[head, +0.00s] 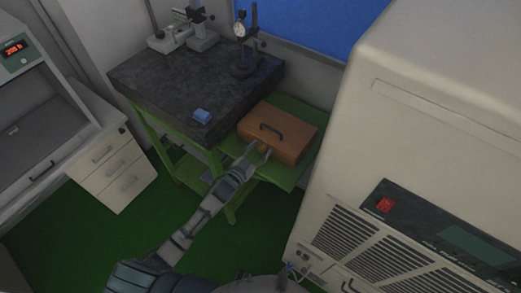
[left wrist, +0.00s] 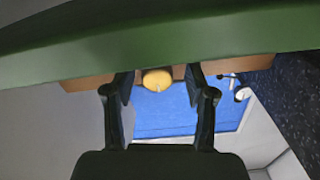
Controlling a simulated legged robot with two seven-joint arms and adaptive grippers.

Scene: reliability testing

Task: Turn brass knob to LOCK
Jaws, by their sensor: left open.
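In the left wrist view, a round brass knob (left wrist: 157,80) stands out against the brown case front (left wrist: 88,83). My left gripper (head: 260,152) is open at the near side of the case. In the wrist view, its two fingers (left wrist: 159,90) stand on either side of the knob, with visible gaps; I cannot tell whether the tips reach past it. No LOCK marking is readable. My right gripper is not in view.
A large beige machine (head: 430,100) rises close on the right. White drawers (head: 115,170) stand left; green floor between is clear.

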